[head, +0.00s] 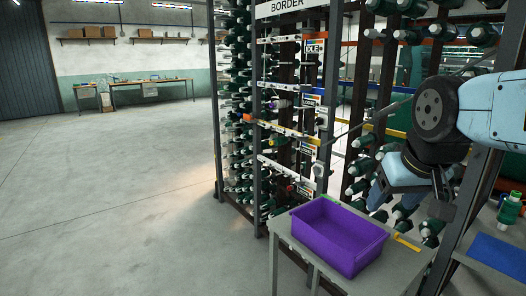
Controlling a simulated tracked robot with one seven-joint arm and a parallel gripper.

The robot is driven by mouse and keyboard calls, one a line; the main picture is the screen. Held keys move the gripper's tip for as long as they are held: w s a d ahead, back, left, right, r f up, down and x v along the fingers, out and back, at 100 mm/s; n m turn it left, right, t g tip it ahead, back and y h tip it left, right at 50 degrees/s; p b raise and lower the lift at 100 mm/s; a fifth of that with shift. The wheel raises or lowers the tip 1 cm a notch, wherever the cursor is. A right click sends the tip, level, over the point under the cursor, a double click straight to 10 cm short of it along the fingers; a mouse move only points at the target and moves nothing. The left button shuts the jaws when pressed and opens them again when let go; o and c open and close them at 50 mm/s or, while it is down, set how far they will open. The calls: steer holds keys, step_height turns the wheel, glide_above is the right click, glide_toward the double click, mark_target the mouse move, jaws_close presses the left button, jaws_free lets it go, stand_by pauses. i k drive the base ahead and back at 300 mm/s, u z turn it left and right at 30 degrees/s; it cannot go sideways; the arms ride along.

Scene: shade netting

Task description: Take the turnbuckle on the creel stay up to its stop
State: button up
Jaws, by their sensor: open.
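A purple bin (325,235) stands on a grey table (288,238) in front of the creel. The creel frame (259,120) carries many green bobbins. The floor (110,200) at left is clear.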

mark_target(392, 107)
steer(key=z, duration=0.5)
steer(key=k, duration=1.3)
steer(key=z, duration=0.2)
steer(key=i, duration=0.6)
steer(key=u, duration=0.8)
steer(key=i, duration=1.1)
steer(key=z, duration=0.4)
